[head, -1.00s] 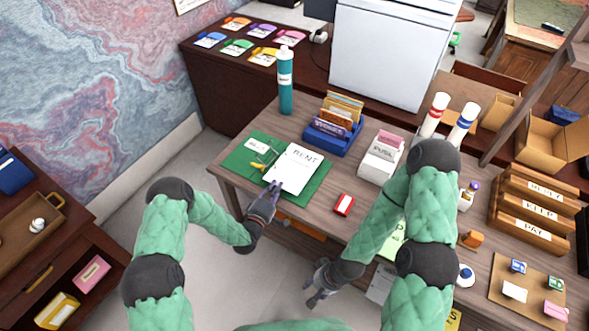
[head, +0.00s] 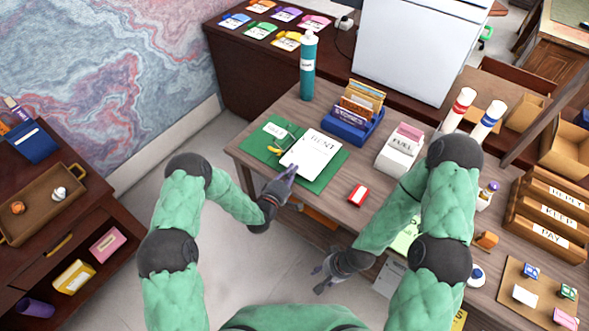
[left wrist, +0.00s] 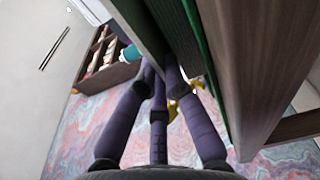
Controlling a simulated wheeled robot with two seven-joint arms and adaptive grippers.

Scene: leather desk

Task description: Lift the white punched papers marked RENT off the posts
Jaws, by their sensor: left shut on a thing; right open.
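The white papers marked RENT (head: 315,152) lie on a green board (head: 326,174) at the desk's left front. Small yellow and dark parts (head: 281,146), perhaps the post hardware, sit at the papers' left edge; the posts cannot be made out clearly. My left gripper (head: 289,172) is shut on the papers' near edge. In the left wrist view its fingers (left wrist: 160,65) close around a greyish slab (left wrist: 140,28), which appears to be the papers, beside the green board (left wrist: 197,40). My right gripper (head: 325,284) is open and empty, low before the desk.
A white label card (head: 274,130) lies on the board. A teal bottle (head: 308,65) stands behind it. A blue file box (head: 352,126), a red box (head: 357,195) and a white FUEL holder (head: 400,152) stand to the right. Open floor lies left of the desk.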

